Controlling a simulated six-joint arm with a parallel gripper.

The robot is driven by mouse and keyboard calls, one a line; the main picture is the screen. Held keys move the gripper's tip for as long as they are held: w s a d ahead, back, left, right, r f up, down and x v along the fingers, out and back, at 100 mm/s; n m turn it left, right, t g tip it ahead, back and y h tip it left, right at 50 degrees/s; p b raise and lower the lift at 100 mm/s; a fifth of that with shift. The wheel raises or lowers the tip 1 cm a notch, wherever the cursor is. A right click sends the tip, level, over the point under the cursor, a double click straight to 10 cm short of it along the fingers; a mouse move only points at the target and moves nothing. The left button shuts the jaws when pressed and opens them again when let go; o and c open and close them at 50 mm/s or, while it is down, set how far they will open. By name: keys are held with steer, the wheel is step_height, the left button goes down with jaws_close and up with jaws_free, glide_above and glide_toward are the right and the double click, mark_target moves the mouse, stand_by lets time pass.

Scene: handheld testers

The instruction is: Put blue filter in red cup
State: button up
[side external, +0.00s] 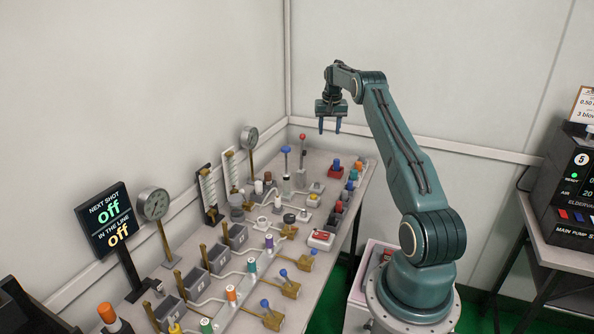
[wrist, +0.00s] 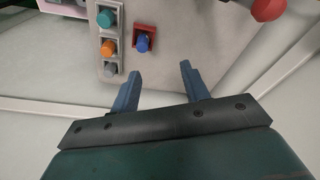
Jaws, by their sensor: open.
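My gripper (side external: 329,129) is open and empty, raised above the far end of the bench. In the wrist view its two blue fingers (wrist: 160,72) stand apart with nothing between them. A blue cylindrical piece (side external: 336,163), which may be the blue filter, stands at a red square holder (side external: 336,173), which may be the red cup. In the wrist view the blue piece (wrist: 143,42) shows against the red holder (wrist: 148,29), just beyond the fingertips. I cannot tell how deep it sits. Other blue pieces stand in the row along the bench's right edge.
The row includes an orange piece (wrist: 109,48) and a teal piece (wrist: 110,18). A red-knobbed lever (side external: 302,137) and a blue-topped post (side external: 286,150) rise nearby. Several valves and pipes crowd the bench. Air around my gripper is clear.

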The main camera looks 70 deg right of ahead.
steer(key=w+a+r+n+t, duration=0.15)
steer(key=w+a+r, duration=0.25)
steer(key=a+r, duration=0.65)
steer(key=w+a+r+n, duration=0.3)
steer(key=a+r, duration=0.5)
steer(key=a, duration=0.5)
steer(key=s+a+r+n+t, duration=0.1)
steer(key=s+a+r, duration=0.1)
steer(key=a, duration=0.6)
steer(key=s+a+r+n, duration=0.2)
steer(key=s+a+r, duration=0.1)
steer(key=a, duration=0.6)
steer(key=s+a+f+n+t+y, duration=0.1)
steer(key=s+a+f+n, duration=0.1)
steer(key=s+a, duration=0.6)
steer(key=s+a+f+n+t, duration=0.1)
steer(key=s+a+f+n, duration=0.2)
steer(key=s+a, duration=0.6)
steer(key=s+f, duration=0.1)
steer(key=s, duration=0.2)
steer(key=shift+s+a+f+y, duration=0.15)
steer(key=shift+a+f+y, duration=0.05)
steer(key=shift+y, duration=0.2)
